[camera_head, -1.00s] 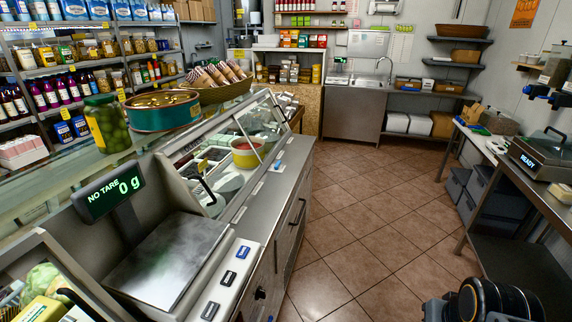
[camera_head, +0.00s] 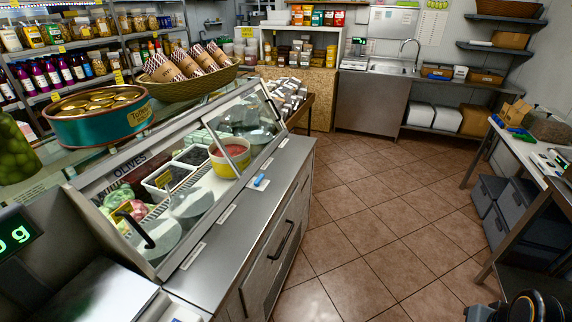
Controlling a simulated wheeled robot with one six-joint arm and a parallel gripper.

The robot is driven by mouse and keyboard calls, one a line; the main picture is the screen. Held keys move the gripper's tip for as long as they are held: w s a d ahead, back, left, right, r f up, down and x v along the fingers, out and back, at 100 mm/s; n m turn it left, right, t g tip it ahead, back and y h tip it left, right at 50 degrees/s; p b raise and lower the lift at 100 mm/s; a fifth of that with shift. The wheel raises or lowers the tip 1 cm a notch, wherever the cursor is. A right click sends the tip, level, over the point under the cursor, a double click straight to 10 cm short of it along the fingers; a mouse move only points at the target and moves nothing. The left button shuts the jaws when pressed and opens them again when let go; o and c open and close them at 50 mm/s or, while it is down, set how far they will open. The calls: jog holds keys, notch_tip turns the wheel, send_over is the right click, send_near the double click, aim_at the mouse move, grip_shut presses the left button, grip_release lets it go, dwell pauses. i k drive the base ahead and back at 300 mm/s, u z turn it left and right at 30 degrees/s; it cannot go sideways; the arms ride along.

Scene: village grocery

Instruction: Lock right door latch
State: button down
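No door latch can be made out clearly in the head view. The glass display counter (camera_head: 225,222) on the left has a steel front with a door or drawer front (camera_head: 268,268) and a dark bar handle (camera_head: 283,240). A black handle (camera_head: 135,229) sits on the sloping glass of the counter. My gripper is not in view; only a dark rounded part of my arm shows at the bottom right corner.
A tiled floor aisle (camera_head: 365,215) runs clear between the counter and the steel table (camera_head: 543,175) on the right. Grey bins (camera_head: 503,208) stand under that table. A sink unit (camera_head: 375,100) closes the far end. A basket (camera_head: 188,83) and a teal tin (camera_head: 100,122) stand on the counter top.

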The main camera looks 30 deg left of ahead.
aim_at(257, 181)
jog(key=u, duration=0.3)
jog(key=i, duration=0.95)
jog(key=u, duration=1.45)
jog(key=i, duration=0.7)
jog(key=u, duration=0.8)
